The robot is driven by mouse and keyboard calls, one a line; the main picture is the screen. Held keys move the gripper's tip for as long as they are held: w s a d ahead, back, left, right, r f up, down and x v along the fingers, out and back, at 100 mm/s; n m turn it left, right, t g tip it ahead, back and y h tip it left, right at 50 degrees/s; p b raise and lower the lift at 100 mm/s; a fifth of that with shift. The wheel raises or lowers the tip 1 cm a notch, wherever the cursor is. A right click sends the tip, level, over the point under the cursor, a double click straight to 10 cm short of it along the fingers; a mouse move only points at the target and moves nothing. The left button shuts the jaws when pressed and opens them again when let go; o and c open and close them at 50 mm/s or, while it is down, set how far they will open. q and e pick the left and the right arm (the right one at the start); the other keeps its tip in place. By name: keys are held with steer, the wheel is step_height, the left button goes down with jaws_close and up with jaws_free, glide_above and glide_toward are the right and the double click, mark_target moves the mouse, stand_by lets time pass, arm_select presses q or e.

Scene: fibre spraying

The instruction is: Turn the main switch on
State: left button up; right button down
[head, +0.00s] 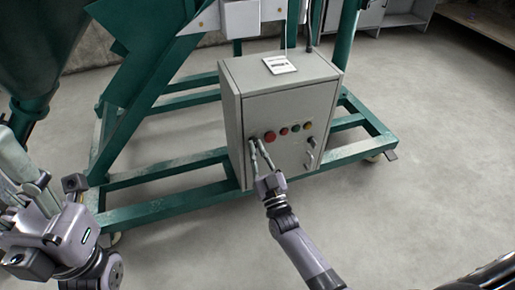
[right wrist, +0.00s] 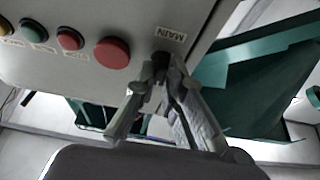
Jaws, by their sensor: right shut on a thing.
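The grey control box (head: 285,100) stands on the green frame, with a row of round buttons and knobs on its front. The main switch (right wrist: 160,62) is a small dark knob under the label "MAIN" (right wrist: 171,34) in the right wrist view, which sees the box upside down. My right gripper (right wrist: 162,78) is shut on the main switch, its fingers on both sides of the knob. In the head view the right gripper (head: 257,145) reaches the box's front at the left end of the row and mostly hides the switch. My left gripper (head: 20,185) is at the left edge, away from the box; its fingers are unclear.
A large red button (right wrist: 112,53) sits beside the switch, with smaller buttons further along. A paper label (head: 280,64) lies on top. The green frame (head: 170,193) runs low around the box; the floor at right is clear.

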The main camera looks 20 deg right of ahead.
steer(key=shift+f+m, duration=0.1)
steer(key=shift+m, duration=0.4)
steer(key=c, duration=1.7)
jaws_free()
steer(key=shift+s, duration=0.1)
steer(key=v, duration=1.2)
steer(key=shift+a, duration=0.2)
